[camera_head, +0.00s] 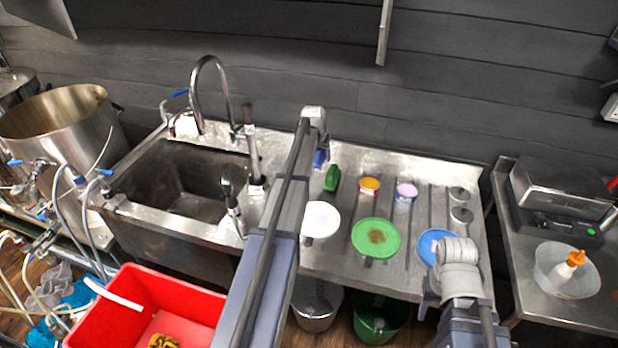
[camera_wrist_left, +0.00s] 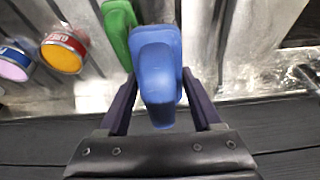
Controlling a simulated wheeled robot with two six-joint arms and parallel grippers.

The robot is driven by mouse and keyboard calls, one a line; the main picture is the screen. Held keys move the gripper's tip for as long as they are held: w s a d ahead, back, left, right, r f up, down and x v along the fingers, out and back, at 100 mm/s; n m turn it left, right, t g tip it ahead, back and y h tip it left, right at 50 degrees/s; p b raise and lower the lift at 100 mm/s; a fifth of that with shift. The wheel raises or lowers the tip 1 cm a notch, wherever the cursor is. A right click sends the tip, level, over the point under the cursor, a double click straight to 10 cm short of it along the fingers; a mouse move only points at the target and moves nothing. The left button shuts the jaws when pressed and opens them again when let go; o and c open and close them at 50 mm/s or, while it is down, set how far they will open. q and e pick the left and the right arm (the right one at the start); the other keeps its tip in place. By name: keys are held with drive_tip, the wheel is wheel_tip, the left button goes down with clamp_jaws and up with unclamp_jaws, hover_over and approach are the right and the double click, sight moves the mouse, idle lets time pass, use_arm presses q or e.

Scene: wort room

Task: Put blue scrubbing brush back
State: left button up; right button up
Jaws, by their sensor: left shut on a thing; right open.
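The blue scrubbing brush (camera_wrist_left: 157,65) is between the fingers of my left gripper (camera_wrist_left: 160,100), which is shut on it. In the head view only a small part of the brush (camera_head: 319,159) shows beside my left wrist, over the back of the steel drainboard (camera_head: 345,255) near the wall. A green brush (camera_head: 332,178) is right beside it and also shows in the left wrist view (camera_wrist_left: 118,28). My right gripper (camera_head: 455,258) is open at the front right of the drainboard, beside a blue lid; its fingertips are hard to make out.
Orange (camera_head: 369,186) and pink (camera_head: 406,190) tubs, a white lid (camera_head: 320,220), a green lid (camera_head: 376,238) and a blue lid (camera_head: 432,246) sit on the drainboard. The sink (camera_head: 180,180) with its tall tap is left. A red crate (camera_head: 140,300) is front left.

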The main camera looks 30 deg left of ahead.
use_arm(q)
drive_tip(key=a, duration=0.5)
drive_tip(key=shift+n, duration=0.3)
drive_tip(key=f+b, duration=0.7)
drive_tip(key=w+f+b, duration=0.1)
drive_tip(key=f+b, duration=0.2)
drive_tip(key=shift+f, duration=0.15)
drive_tip(key=o, duration=1.2)
